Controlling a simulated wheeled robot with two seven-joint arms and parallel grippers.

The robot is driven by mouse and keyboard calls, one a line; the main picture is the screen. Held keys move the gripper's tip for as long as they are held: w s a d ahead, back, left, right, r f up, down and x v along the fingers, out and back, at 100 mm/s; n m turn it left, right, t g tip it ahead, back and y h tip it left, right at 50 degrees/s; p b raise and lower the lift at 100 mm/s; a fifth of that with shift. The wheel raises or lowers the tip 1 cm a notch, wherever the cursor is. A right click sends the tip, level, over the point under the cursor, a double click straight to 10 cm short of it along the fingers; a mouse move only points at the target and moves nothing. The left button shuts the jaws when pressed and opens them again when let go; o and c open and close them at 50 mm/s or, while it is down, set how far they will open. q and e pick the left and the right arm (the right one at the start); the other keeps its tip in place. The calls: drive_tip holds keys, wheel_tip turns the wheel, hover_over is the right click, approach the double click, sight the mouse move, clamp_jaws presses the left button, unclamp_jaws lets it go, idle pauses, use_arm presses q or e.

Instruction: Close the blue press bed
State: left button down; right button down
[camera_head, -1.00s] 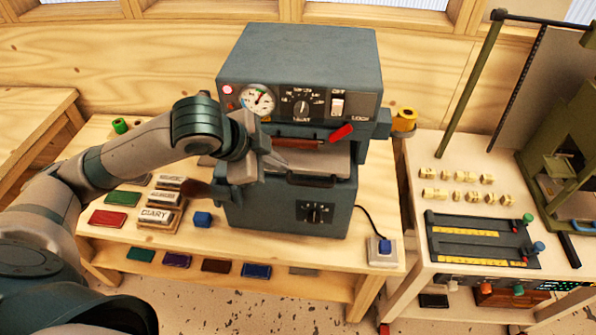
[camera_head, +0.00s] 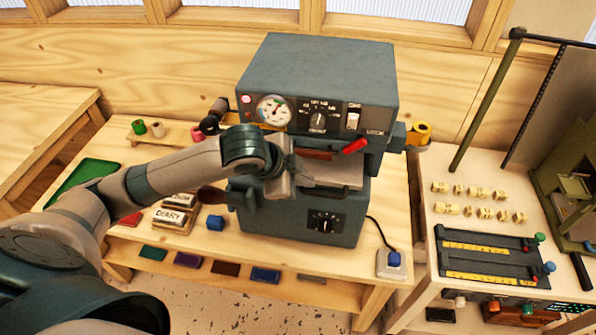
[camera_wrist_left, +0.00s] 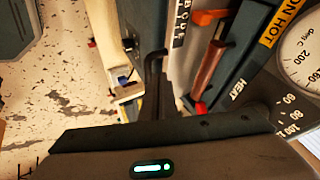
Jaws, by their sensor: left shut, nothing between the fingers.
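The blue-grey press (camera_head: 318,75) stands upright in the middle of the table. Its pale bed (camera_head: 340,174) shows in the opening between the upper housing and the lower box (camera_head: 300,225). A dark handle (camera_head: 335,191) runs along the bed's front edge. My left gripper (camera_head: 303,181) is shut and empty, in front of the bed's left part and close to the handle. I cannot tell whether they touch. In the left wrist view its dark fingers (camera_wrist_left: 180,95) are together near a black bar (camera_wrist_left: 153,66). The arm hides the press's left side. My right gripper is out of view.
A red-tipped lever (camera_head: 355,146) sticks out above the bed. A cabled switch box (camera_head: 391,264) stands at front right. The right-hand bench (camera_head: 425,200) holds several brass pieces (camera_head: 470,211).

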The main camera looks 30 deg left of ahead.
use_arm(q)
drive_tip(key=shift+p+x, duration=0.45)
drive_tip(key=shift+x, duration=1.35)
